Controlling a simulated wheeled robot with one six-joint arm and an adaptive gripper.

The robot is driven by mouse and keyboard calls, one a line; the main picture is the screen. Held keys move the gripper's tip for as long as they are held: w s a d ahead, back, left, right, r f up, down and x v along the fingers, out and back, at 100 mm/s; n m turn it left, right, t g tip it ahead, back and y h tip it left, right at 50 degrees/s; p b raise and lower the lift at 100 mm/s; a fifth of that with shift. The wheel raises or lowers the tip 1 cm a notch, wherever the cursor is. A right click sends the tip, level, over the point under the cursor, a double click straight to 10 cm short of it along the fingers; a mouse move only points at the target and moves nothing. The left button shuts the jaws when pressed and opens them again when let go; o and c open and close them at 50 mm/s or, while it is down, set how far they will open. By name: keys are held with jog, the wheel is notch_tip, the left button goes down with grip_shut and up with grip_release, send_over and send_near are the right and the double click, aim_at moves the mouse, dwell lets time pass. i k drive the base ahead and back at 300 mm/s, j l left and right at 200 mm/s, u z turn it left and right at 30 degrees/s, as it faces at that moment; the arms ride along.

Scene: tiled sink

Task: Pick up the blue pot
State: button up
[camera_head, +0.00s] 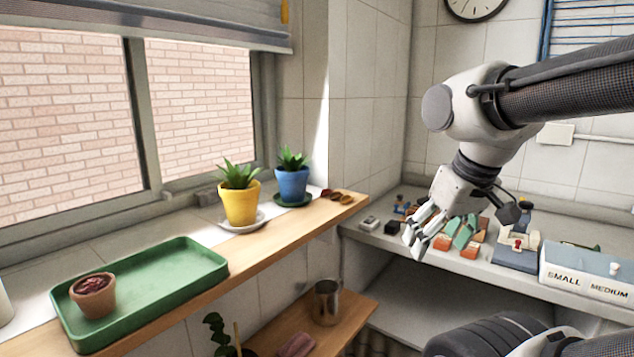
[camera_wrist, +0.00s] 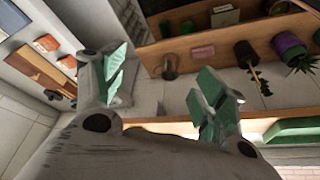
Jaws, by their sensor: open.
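The blue pot (camera_head: 292,184) holds a green spiky plant and stands upright on a green saucer (camera_head: 293,201) on the windowsill. It is just right of and behind the yellow pot (camera_head: 240,203). My gripper (camera_head: 418,234) is to the right of the pot, over the front of the right-hand counter, well apart from the pot. In the wrist view my gripper (camera_wrist: 160,95) has its two green-padded fingers spread wide with nothing between them. I cannot make out the blue pot in the wrist view.
The yellow pot stands close beside the blue one on a white saucer (camera_head: 259,220). A green tray (camera_head: 205,268) with a terracotta pot (camera_head: 95,295) is at left. A metal cup (camera_head: 326,303) stands on the lower shelf. A white wall corner rises behind the blue pot.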

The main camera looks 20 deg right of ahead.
aim_at(292, 176)
jog(key=i+l+u, duration=0.3)
jog(key=l+u, duration=0.3)
jog(key=l, duration=0.15)
jog(key=i+l+u, duration=0.1)
jog(key=l+u, duration=0.2)
jog(key=l, duration=0.15)
jog(key=i+l+u, duration=0.1)
jog(key=l+u, duration=0.15)
jog(key=l, duration=0.2)
